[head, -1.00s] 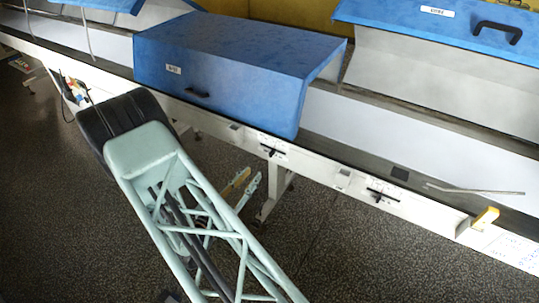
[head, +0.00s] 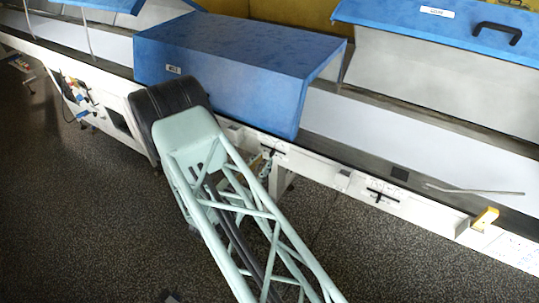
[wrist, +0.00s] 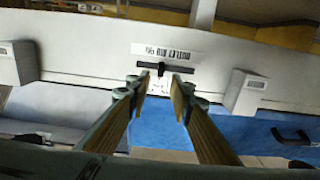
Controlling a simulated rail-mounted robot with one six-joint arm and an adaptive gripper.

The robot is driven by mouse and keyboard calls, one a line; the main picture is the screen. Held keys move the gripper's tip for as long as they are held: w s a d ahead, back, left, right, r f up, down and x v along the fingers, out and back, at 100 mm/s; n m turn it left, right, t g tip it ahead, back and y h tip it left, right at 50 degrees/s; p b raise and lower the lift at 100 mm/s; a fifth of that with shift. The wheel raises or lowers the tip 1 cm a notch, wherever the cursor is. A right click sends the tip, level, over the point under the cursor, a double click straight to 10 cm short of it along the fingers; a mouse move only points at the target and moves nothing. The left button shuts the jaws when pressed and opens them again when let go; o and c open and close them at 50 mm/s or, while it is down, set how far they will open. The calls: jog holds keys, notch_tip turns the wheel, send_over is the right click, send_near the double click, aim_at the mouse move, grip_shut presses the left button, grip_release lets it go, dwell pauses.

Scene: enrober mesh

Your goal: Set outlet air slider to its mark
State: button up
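I see no clear contact. In the head view a slider (head: 270,151) on the rail is close by my gripper, which is mostly hidden by my arm. Another slider (head: 381,196) sits farther right along the rail.
A blue hood (head: 235,60) stands behind the rail; it also shows in the wrist view (wrist: 160,128). Grey-white boxes (wrist: 247,95) (wrist: 17,63) flank the slider.

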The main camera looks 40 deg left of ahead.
aim_at(270, 154)
jog(key=shift+w+a, duration=0.2)
jog(key=shift+w, duration=1.1)
jog(key=shift+w+a, duration=0.15)
jog(key=shift+w, duration=1.1)
grip_shut()
